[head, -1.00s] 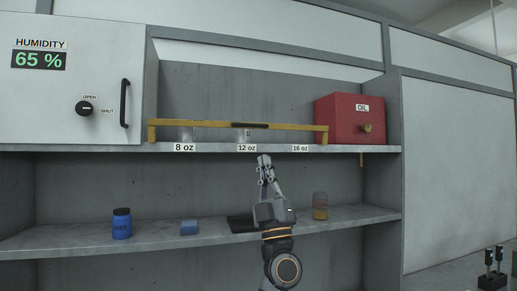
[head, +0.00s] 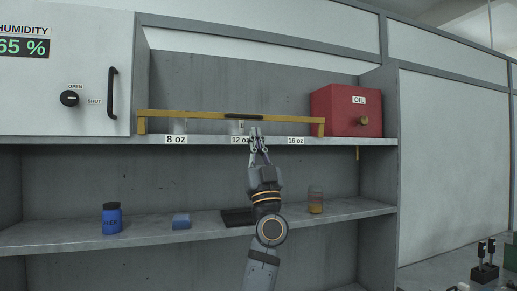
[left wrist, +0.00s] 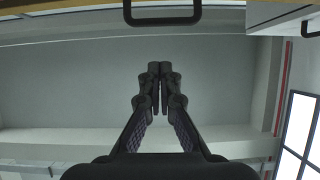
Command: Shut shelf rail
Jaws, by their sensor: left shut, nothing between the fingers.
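The yellow shelf rail (head: 200,115) spans the front of the upper shelf, with a bent-down post at each end and a black handle (head: 244,117) at its middle. Translucent cups (head: 178,127) stand behind it. My left gripper (head: 256,130) is shut and empty, fingers pointing up, just below and right of the handle by the 12 oz label. In the left wrist view the handle (left wrist: 162,19) is at the top edge, beyond the closed fingertips (left wrist: 160,68), with a visible gap. The head view does not show clearly how far the fingertips stand from the rail. My right gripper is not in view.
A red OIL box (head: 345,110) stands at the rail's right end. A cabinet door (head: 60,75) is at left. The lower shelf (head: 80,234) holds a blue jar (head: 112,218), a blue block (head: 181,221), a dark tray (head: 237,217) and an amber jar (head: 315,200).

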